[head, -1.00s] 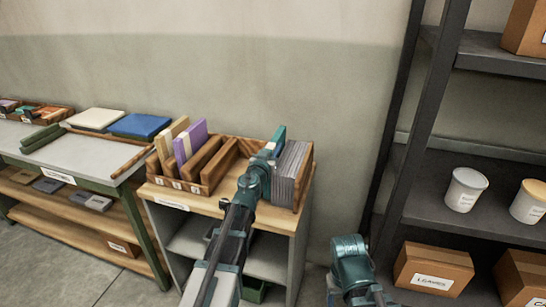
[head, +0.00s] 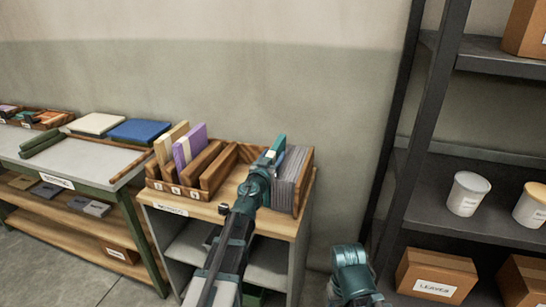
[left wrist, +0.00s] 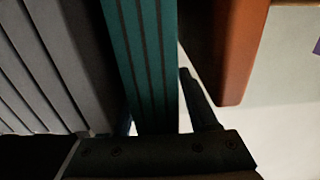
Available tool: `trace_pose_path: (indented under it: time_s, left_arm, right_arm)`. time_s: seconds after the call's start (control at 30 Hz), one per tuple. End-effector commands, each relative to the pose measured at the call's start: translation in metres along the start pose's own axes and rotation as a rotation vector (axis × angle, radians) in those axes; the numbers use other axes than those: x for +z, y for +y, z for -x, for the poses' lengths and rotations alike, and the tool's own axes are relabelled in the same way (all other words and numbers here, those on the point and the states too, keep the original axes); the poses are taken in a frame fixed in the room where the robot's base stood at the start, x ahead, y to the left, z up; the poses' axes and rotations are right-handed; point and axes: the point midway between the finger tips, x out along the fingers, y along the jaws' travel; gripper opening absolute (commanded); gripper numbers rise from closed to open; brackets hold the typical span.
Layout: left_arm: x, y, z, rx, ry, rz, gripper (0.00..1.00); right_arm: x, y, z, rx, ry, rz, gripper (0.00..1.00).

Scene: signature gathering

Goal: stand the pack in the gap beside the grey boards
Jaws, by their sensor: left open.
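The teal pack (head: 279,144) stands upright in the wooden rack (head: 306,190), directly left of the grey boards (head: 290,172). In the left wrist view the ribbed teal pack (left wrist: 142,55) runs down the middle, with the grey boards (left wrist: 60,60) to its left and a narrow dark gap between them. My left gripper (head: 268,163) is open at the near end of the pack, with one dark finger showing just right of it in the wrist view. My gripper hides the pack's lower part in the head view. My right gripper is out of view; only part of that arm shows.
Wooden dividers (head: 219,166) and a purple pack (head: 190,145) stand left in the rack. A bench with a blue slab (head: 139,130) is further left. A dark shelf unit (head: 480,215) with tubs and boxes stands right.

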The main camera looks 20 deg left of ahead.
Motion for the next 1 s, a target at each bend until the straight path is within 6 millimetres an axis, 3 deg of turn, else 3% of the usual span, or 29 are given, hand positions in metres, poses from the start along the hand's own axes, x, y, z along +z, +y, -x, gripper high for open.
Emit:
trace_pose_path:
  time_s: [0.27, 0.47, 0.8, 1.0]
  left_arm:
    - [-0.009, 0.0, 0.0, 0.0, 0.0, 0.0, 0.6]
    - [-0.006, 0.0, 0.032, 0.0, 0.0, 0.0, 0.6]
    - [-0.006, 0.001, 0.103, -0.001, 0.0, 0.0, 0.6]
    - [-0.006, 0.0, 0.121, 0.0, 0.0, 0.0, 0.6]
  right_arm:
    - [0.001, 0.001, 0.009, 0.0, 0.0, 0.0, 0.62]
    - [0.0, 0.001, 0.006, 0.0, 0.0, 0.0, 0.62]
    - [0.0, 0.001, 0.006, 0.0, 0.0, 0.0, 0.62]
    - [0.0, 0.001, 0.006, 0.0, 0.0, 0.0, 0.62]
